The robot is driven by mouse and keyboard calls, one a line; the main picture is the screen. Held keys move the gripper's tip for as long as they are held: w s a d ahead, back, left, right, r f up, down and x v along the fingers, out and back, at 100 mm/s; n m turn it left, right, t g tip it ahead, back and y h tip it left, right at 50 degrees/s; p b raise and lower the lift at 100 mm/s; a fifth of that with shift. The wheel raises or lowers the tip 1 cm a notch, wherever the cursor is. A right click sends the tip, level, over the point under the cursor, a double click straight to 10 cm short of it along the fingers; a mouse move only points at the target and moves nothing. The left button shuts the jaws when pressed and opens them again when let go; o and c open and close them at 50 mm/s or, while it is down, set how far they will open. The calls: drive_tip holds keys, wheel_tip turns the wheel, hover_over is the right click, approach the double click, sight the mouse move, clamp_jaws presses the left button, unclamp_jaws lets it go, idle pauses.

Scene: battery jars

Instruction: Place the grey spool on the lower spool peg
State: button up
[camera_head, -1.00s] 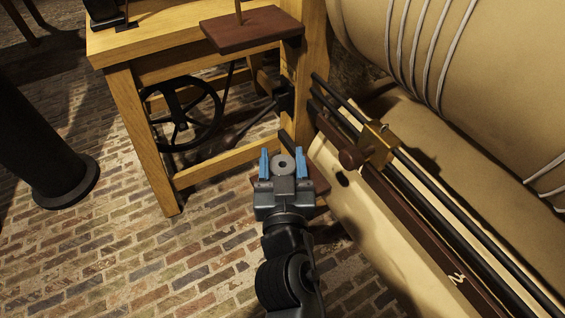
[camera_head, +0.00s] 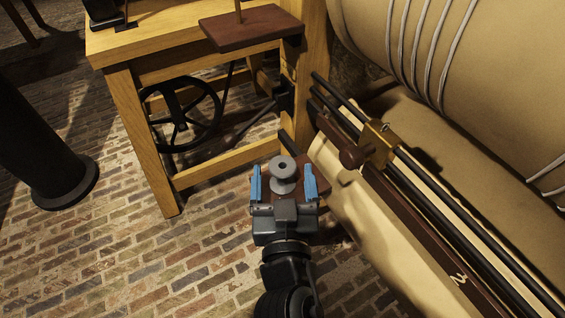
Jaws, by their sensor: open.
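The grey spool (camera_head: 283,167) stands upright on a small dark brown shelf (camera_head: 313,190) low beside the wooden frame. A dark hole or peg end shows at the centre of its top; I cannot tell which. My gripper (camera_head: 283,184) is open, with its blue fingers on either side of the spool and apart from it. The lower peg is not clearly visible; the spool may hide it. Higher up, another brown shelf (camera_head: 251,33) carries an upright wooden peg (camera_head: 238,11).
A wooden bench frame (camera_head: 146,140) with a black wheel (camera_head: 181,115) stands at the back left. Dark rails with a brass block (camera_head: 378,140) and a large tan roll (camera_head: 480,60) lie to the right. A black column (camera_head: 35,125) stands at far left. Brick floor is clear at lower left.

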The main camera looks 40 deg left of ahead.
drive_tip(key=b+v, duration=0.1)
drive_tip(key=v, duration=0.7)
drive_tip(key=s+d+f+m+h, duration=0.2)
drive_tip(key=s+d+f, duration=0.1)
drive_tip(key=d, duration=0.8)
drive_tip(key=s+d+f+m+h, duration=0.1)
drive_tip(key=s+d+f+h, duration=0.15)
drive_tip(key=d, duration=0.85)
drive_tip(key=s+d+r+m+h, duration=0.2)
drive_tip(key=s+d+r+h, duration=0.1)
drive_tip(key=s+d, duration=0.3)
drive_tip(key=s+d+r+m+t+h, duration=0.1)
drive_tip(key=s+d+r+m+h, duration=0.2)
drive_tip(key=s+d, duration=0.4)
drive_tip(key=shift+s+d+r+h, duration=0.3)
drive_tip(key=shift+d+r+h, duration=0.15)
drive_tip(key=shift+d+h, duration=0.15)
